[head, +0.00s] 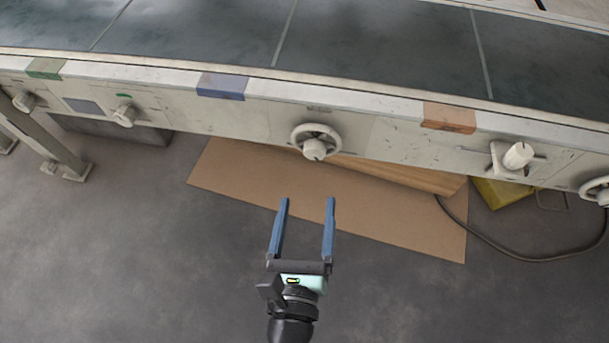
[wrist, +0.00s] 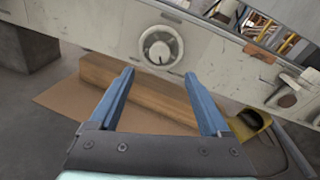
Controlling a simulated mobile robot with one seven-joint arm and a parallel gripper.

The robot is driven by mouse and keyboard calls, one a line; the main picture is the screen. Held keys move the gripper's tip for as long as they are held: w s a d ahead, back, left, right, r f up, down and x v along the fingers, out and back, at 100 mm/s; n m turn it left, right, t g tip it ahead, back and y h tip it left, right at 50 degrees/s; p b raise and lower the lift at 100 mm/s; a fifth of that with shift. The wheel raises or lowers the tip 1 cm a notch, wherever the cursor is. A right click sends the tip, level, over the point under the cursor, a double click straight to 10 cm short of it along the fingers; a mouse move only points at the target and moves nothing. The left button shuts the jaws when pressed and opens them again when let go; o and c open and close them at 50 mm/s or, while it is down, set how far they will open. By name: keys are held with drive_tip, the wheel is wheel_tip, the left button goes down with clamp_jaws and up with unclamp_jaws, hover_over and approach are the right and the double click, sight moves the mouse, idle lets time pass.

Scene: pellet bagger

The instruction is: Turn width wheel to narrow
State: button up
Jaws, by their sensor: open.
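A pale round handwheel with a hub (head: 314,142) sits on the front panel of the conveyor, near the middle of the head view. It also shows in the wrist view (wrist: 161,47), above and between my fingertips. My gripper (head: 307,200) has two blue fingers spread apart with nothing between them. It is in front of the wheel and apart from it. In the wrist view the gripper (wrist: 158,80) points toward the panel just below the wheel. A second handwheel (head: 597,190) is cut off at the right edge of the head view. I cannot read which one sets the width.
The panel carries knobs (head: 124,115) at left and a lever-like control (head: 517,156) at right. Green, blue and orange patches mark its top edge. Below lie a cardboard sheet (head: 230,170), a wooden beam (wrist: 130,88), a yellow object (head: 503,193) and a cable. Floor in front is clear.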

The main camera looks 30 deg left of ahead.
drive_tip(key=shift+b+v, duration=0.35)
drive_tip(key=shift+v, duration=0.8)
drive_tip(key=shift+w, duration=0.1)
drive_tip(key=w+r+n+t+y+p, duration=0.15)
drive_tip(key=w+r+n+p, duration=0.4)
drive_tip(key=r, duration=1.15)
drive_tip(key=w+d+r+n+t+p, duration=0.1)
drive_tip(key=w+r+n+t+p, duration=0.15)
drive_tip(key=r+n+p, duration=0.7)
drive_tip(key=w+r+n+t+y+p, duration=0.15)
drive_tip(key=w+r+n, duration=0.55)
drive_tip(key=r, duration=1.6)
drive_tip(key=s+d+r+n+t+h+p, duration=0.2)
drive_tip(key=s+d+r+h+p, duration=0.1)
drive_tip(key=r, duration=0.7)
drive_tip(key=s+d+r+n+t+h+p, duration=0.2)
drive_tip(key=d+r+n+h+p, duration=0.1)
drive_tip(key=r, duration=0.6)
drive_tip(key=s+d+r+n+t+h+p, duration=0.2)
drive_tip(key=s+d+r+h+p, duration=0.15)
drive_tip(key=r, duration=0.65)
wheel_tip(320, 180, up, 36)
drive_tip(key=w+p, duration=0.1)
drive_tip(key=p, duration=3.5)
drive_tip(key=shift+a+y, duration=0.45)
